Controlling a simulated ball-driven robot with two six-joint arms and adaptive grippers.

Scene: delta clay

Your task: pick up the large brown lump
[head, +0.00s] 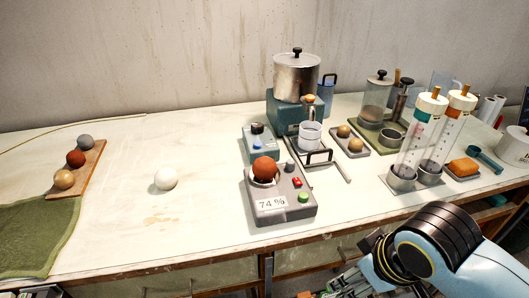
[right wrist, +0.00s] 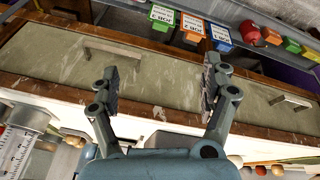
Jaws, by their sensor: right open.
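A large reddish-brown lump (head: 265,169) sits in a white dish on the grey device (head: 283,205) with a "74 %" display, near the middle of the table. A smaller brown-red ball (head: 76,158) lies on the wooden board at the left. My right gripper (head: 352,284) is low at the front edge of the table, right of and nearer than the device. In the right wrist view my right gripper (right wrist: 162,72) is open and empty, with drawer fronts behind its fingers. The lump cannot be made out in that view. My left gripper is not in view.
A white ball (head: 165,179) lies alone on the table. The wooden board (head: 88,165) also holds a grey and a tan ball. A metal pot (head: 297,75) stands behind the device, and two clear cylinders (head: 425,132) stand to its right. Table left of the device is mostly clear.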

